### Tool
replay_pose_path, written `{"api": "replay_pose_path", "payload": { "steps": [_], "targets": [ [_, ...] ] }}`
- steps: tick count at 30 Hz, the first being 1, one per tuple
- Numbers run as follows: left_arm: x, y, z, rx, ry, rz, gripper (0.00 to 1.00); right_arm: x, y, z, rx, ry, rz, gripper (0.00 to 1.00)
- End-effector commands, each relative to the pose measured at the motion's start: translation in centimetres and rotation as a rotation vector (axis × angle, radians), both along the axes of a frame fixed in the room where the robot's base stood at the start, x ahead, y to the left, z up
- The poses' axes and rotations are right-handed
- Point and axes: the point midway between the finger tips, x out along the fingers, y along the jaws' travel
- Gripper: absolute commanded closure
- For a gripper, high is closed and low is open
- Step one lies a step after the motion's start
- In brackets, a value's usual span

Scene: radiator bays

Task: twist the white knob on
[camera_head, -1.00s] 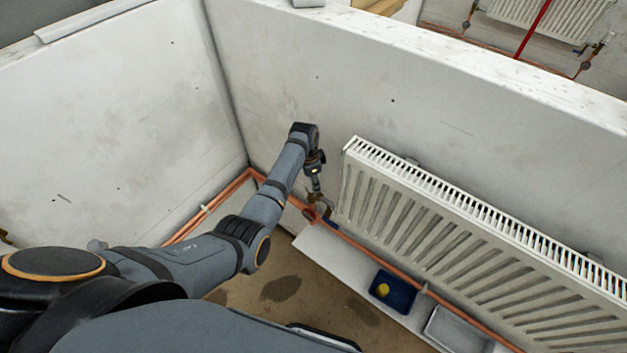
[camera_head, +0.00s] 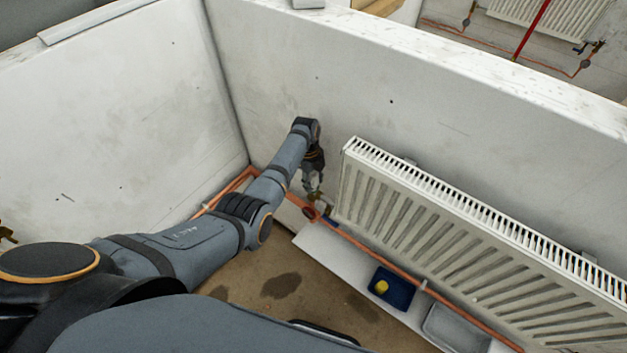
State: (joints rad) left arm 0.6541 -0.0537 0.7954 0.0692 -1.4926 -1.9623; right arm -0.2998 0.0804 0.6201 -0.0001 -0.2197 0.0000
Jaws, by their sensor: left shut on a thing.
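My left gripper (camera_head: 313,187) points down at the left end of the radiator, just above the brass valve (camera_head: 320,204) on the pipe there. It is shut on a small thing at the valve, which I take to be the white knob. The knob is mostly hidden by the fingers and too small to make out. I cannot tell how far it sits on the valve. My right gripper is not in view.
The white radiator (camera_head: 470,235) hangs on the wall right of the gripper. Copper pipe (camera_head: 360,247) runs low along the wall. A white shelf (camera_head: 335,262) below carries a blue tray (camera_head: 403,297) with a yellow thing (camera_head: 381,287) and a grey tray (camera_head: 455,328).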

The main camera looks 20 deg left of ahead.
Motion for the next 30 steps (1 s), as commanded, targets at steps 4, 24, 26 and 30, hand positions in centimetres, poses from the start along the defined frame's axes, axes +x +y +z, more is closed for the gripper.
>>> {"api": "replay_pose_path", "payload": {
  "steps": [4, 24, 26, 30],
  "targets": [
    [-0.58, 0.01, -0.64, 0.001, 0.015, 0.001, 0.51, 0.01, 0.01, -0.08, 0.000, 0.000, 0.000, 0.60],
    [-0.16, -0.01, -0.17, 0.000, 0.004, 0.005, 0.00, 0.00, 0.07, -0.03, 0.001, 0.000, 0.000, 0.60],
    [-0.15, -0.01, -0.16, 0.000, 0.004, 0.005, 0.00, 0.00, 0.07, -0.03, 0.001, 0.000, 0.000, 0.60],
    [-0.14, -0.01, -0.14, 0.001, 0.004, 0.005, 0.00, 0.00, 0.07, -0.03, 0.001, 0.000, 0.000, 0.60]
  ]
}}
